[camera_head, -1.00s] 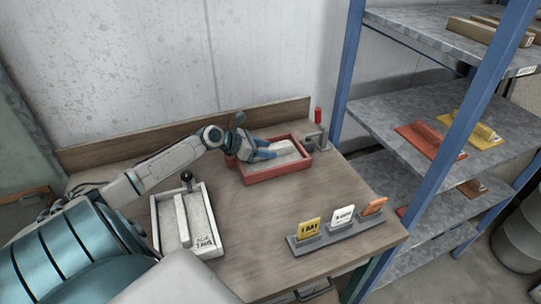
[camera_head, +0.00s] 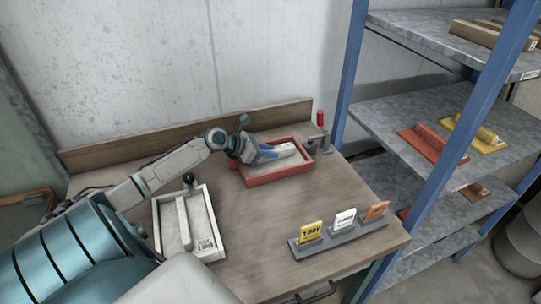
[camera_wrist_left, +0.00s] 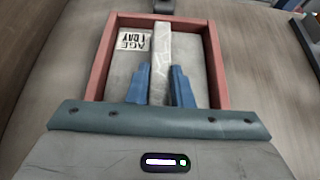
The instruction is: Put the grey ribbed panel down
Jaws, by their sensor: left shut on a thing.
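The grey ribbed panel (camera_wrist_left: 120,75) is a flat light grey slab with a raised rib along its middle and a label reading AGE 1 DAY. It appears inside the red tray (camera_wrist_left: 214,62), which also shows at the back of the bench in the head view (camera_head: 268,178). My left gripper (camera_head: 276,152) is shut on the rib, with one blue finger on each side (camera_wrist_left: 160,88). The gripper hides the near end of the panel. I cannot tell whether the panel rests fully on the tray floor. My right gripper is not in view.
A white-rimmed tray (camera_head: 157,222) with another ribbed grey slab stands at the left of the bench (camera_head: 262,225). A holder (camera_head: 335,238) with yellow, white and orange cards stands at the front right. A blue-posted shelf (camera_head: 390,125) stands to the right.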

